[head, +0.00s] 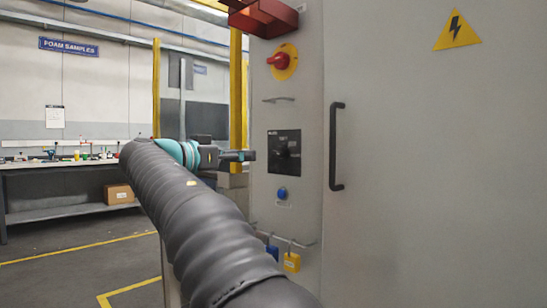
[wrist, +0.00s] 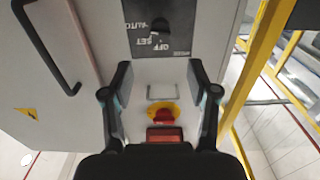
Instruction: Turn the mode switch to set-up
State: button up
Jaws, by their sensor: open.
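The mode switch (head: 284,152) is a black knob on a dark square plate on the grey cabinet's narrow front panel. In the wrist view the mode switch (wrist: 159,25) appears upside down at the top, with AUTO, SET and OFF lettering around the knob. I cannot tell for sure which label the knob points to. My gripper (head: 246,156) is just left of the plate in the head view, at about its height. In the wrist view my gripper (wrist: 160,75) has its two fingers wide apart with nothing between them. The knob lies beyond the fingertips, apart from them.
A red rotary switch on a yellow disc (head: 283,61) and a small bracket (head: 279,99) are above the plate. A blue button (head: 282,193) and hanging padlocks (head: 291,262) are below. A black door handle (head: 335,146) stands out at right. Yellow posts (head: 238,80) stand behind.

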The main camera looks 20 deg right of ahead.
aim_at(276, 153)
jog(key=p+x, duration=0.1)
jog(key=x, duration=1.1)
jog(key=shift+d+f, duration=0.1)
jog(key=shift+d, duration=0.2)
jog(key=c, duration=1.1)
